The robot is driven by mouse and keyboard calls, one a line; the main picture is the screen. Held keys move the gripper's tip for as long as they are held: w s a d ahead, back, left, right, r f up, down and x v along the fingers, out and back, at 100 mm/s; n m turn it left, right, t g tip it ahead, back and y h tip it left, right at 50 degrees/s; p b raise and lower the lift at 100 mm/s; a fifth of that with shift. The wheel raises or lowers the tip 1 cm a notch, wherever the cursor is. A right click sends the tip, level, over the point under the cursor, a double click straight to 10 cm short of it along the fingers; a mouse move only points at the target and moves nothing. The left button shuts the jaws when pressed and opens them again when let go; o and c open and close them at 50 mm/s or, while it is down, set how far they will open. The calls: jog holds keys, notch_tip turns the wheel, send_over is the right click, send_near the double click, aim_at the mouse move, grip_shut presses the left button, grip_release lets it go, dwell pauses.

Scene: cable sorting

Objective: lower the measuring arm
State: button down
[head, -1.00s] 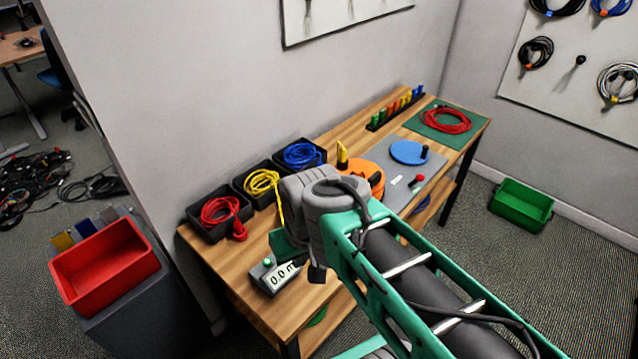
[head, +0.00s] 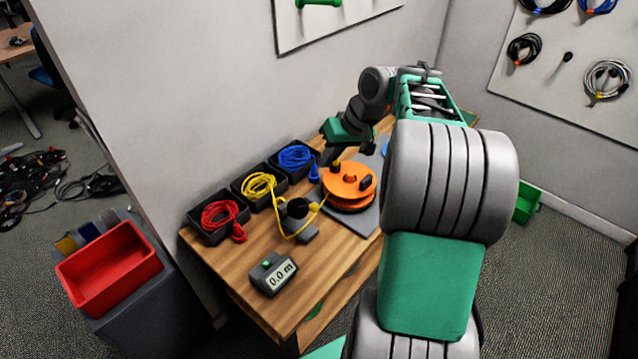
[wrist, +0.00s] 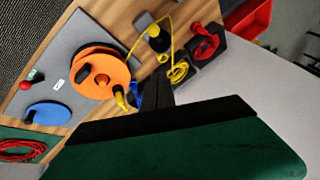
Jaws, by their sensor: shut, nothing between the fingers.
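The measuring device (head: 300,220) is a small grey unit with a black round part. It stands on the wooden bench, between the yellow cable's bin and the orange reel (head: 349,183). The yellow cable (head: 279,222) runs from its bin past the device to the reel; whether it lies under the arm is too small to tell. The device also shows at the top of the wrist view (wrist: 154,34). My gripper (head: 352,138) is shut and empty, above the bench behind the reel. Its dark fingers (wrist: 158,92) reach up from the bottom of the wrist view, apart from the device.
A meter (head: 273,274) reading 0.0 m stands at the bench front. Black bins hold red (head: 218,214), yellow and blue cables (head: 295,157) along the wall. A red tray (head: 110,268) is at left. A blue disc (wrist: 48,114) and red knob (wrist: 36,75) lie beyond the reel.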

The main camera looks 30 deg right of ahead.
jog(key=p, duration=0.1)
send_over(301, 209)
jog(key=w+d, duration=0.2)
jog(key=d, duration=0.2)
notch_tip(301, 209, down, 9)
jog(key=s, duration=0.1)
jog(key=s+f, duration=0.1)
jog(key=s+p, duration=0.1)
jog(key=shift+s+a+f, duration=0.1)
jog(key=shift+s+f, duration=0.25)
jog(key=shift+f, duration=0.05)
jog(key=shift+f, duration=0.15)
